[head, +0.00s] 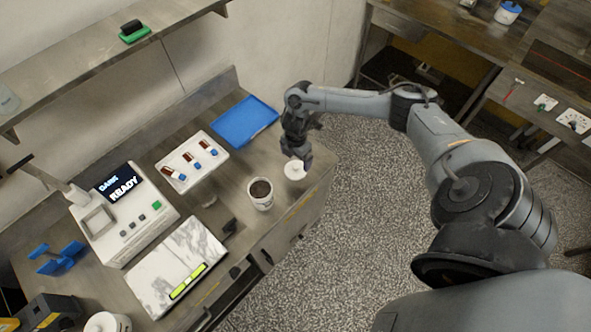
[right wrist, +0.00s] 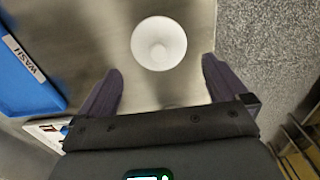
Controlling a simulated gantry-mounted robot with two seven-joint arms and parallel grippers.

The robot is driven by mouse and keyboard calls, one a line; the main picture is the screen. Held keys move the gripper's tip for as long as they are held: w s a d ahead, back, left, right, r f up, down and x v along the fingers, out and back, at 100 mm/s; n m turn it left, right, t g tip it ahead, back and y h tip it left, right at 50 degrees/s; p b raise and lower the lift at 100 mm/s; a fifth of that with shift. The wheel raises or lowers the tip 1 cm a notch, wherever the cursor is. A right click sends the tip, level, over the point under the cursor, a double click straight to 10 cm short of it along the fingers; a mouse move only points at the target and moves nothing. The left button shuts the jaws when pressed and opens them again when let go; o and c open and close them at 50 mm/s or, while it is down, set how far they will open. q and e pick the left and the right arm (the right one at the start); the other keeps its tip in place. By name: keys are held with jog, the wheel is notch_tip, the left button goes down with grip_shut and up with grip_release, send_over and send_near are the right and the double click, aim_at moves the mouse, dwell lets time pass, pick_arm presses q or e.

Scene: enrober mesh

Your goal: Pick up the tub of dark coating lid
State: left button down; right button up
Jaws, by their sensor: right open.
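The white round lid (head: 295,170) with a small central knob lies on the steel bench near its right end. It also shows in the right wrist view (right wrist: 159,43), just beyond my fingertips. The tub of dark coating (head: 260,194) stands uncovered to the left of the lid, its dark contents showing. My right gripper (head: 297,157) points down over the lid and partly covers it in the head view. In the right wrist view my right gripper (right wrist: 160,70) is open, with nothing between its two fingers. My left gripper is out of view.
A blue tray (head: 245,121) marked WASH in the wrist view lies behind. A white rack (head: 191,162), a machine reading READY (head: 125,215) and a marble slab (head: 179,266) stand to the left. The bench edge is close to the lid's right.

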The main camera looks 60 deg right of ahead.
aim_at(296, 166)
jog(key=shift+f, duration=3.3)
jog(key=shift+c, duration=0.5)
jog(key=c, duration=0.6)
